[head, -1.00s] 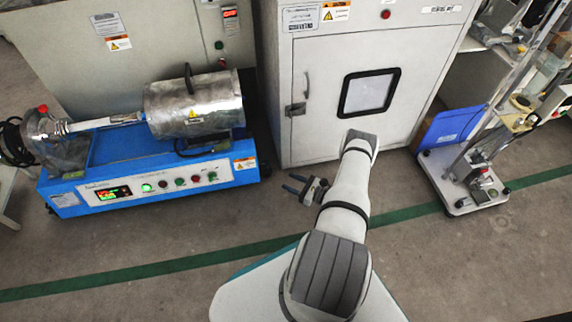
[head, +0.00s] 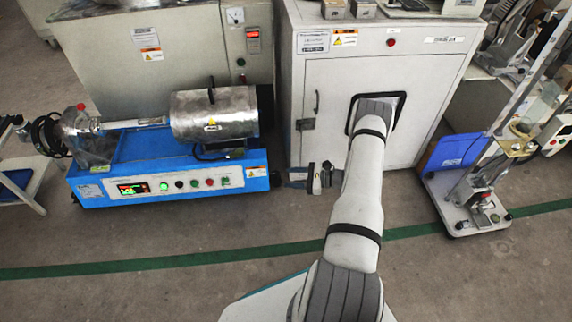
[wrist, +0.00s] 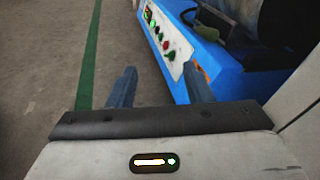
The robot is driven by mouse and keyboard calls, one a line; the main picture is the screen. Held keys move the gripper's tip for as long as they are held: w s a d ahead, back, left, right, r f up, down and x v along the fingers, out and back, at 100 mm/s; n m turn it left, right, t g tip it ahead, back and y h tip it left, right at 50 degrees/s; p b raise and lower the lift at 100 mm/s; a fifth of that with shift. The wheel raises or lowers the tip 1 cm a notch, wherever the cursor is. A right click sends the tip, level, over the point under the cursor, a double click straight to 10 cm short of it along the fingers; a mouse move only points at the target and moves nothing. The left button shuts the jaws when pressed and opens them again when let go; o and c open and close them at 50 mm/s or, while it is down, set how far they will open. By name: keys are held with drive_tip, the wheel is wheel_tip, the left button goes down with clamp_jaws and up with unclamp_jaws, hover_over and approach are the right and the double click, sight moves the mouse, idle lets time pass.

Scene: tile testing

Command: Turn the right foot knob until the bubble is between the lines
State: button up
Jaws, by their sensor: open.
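My gripper (head: 308,178) is open and empty. It hangs in front of the grey cabinet and points left in the head view. In the wrist view its two fingers (wrist: 160,86) stand apart, with the floor and the blue machine beyond them. A stand with a white base plate (head: 470,212) is at the right in the head view, well away from my gripper. Small dark feet or knobs show at its base, one at the right corner (head: 508,216). The bubble and its lines are too small to make out.
A blue machine (head: 165,182) with a metal cylinder stands at the left. A blue panel (head: 452,150) leans by the stand. The floor (head: 440,275) in front is clear, crossed by a green line.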

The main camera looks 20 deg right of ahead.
drive_tip(key=a+r+n+g+p, duration=0.1)
drive_tip(key=a+r+n+g, duration=0.2)
drive_tip(key=r, duration=0.5)
drive_tip(key=shift+w+r, duration=0.15)
drive_tip(key=s+a+r+n+g+h+p, duration=0.25)
drive_tip(key=r+p, duration=0.25)
drive_tip(key=r, duration=0.7)
drive_tip(key=s+a+r+n+g+h+p, duration=0.15)
drive_tip(key=a+r+n+p, duration=0.3)
drive_tip(key=r, duration=0.75)
drive_tip(key=s+a+r+n+g+h+p, duration=0.1)
drive_tip(key=s+a+r+n+g+p, duration=0.35)
drive_tip(key=r, duration=0.75)
drive_tip(key=s+r+n+t+h+p, duration=0.1)
drive_tip(key=s+r+p, duration=0.4)
drive_tip(key=r, duration=0.5)
drive_tip(key=s+r+n+t+h+p, duration=0.2)
drive_tip(key=s+r+n+h+p, duration=0.2)
drive_tip(key=r, duration=0.7)
drive_tip(key=s+r+n+t+h+p, duration=0.2)
drive_tip(key=s+r+h+p, duration=0.2)
drive_tip(key=s+r+p, duration=0.4)
wheel_tip(320, 180, up, 2)
drive_tip(key=shift+a+r+n+p, duration=0.15)
drive_tip(key=shift+a+n+p, duration=0.25)
drive_tip(key=shift+p, duration=0.55)
drive_tip(key=shift+t, duration=0.25)
